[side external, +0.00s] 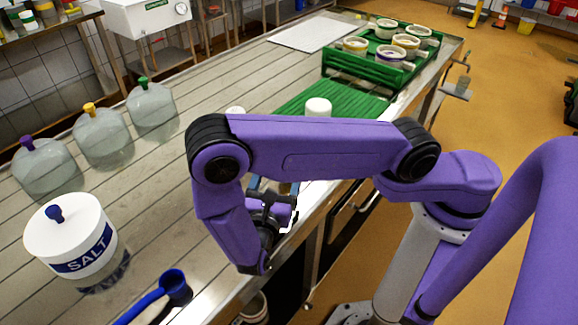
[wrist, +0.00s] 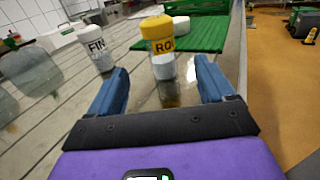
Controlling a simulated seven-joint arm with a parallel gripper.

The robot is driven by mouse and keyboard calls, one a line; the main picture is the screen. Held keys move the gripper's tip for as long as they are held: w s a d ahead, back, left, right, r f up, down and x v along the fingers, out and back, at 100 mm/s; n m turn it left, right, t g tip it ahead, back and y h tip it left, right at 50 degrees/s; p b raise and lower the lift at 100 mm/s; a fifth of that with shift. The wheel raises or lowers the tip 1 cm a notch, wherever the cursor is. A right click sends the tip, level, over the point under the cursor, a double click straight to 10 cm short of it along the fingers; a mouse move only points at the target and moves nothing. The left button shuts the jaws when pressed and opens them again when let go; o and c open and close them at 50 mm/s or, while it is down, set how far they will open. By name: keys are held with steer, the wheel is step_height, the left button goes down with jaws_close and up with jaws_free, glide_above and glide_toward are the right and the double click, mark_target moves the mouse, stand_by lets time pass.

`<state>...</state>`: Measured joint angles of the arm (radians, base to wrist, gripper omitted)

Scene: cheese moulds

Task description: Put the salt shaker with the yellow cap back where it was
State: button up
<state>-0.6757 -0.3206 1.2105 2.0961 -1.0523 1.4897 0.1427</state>
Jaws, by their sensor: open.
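The shaker with the yellow cap (wrist: 162,48) stands upright on the slatted table in the wrist view, its label reading "RO" in part. It is ahead of my gripper (wrist: 160,68), lined up with the gap between the blue fingers. The fingers are apart with nothing held. A second shaker, with a white cap and a label starting "FIN" (wrist: 98,50), stands to its left. In the side view my gripper (side external: 275,188) is low over the table's near edge, partly covered by my arm. My arm hides the yellow-capped shaker there.
A white salt tub (side external: 72,238), a blue scoop (side external: 175,287) and several clear jugs (side external: 103,138) stand on the left. A white round piece (side external: 318,107) sits on the green mat (side external: 345,99). A green crate (side external: 345,65) with moulds is behind. The table edge drops to the floor.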

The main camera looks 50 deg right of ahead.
steer(key=shift+d+r+m+g, duration=0.1)
steer(key=shift+r+m+g, duration=0.3)
steer(key=s+d+r+m+g+y, duration=0.3)
steer(key=s+r+m+y, duration=0.2)
steer(key=s+y, duration=0.3)
steer(key=s+d+r+m+g+y, duration=0.4)
steer(key=s+r+m+y, duration=0.1)
steer(key=s+r+y, duration=0.3)
steer(key=shift+s+d+r, duration=0.2)
steer(key=shift+s+r, duration=0.05)
steer(key=shift+s, duration=0.5)
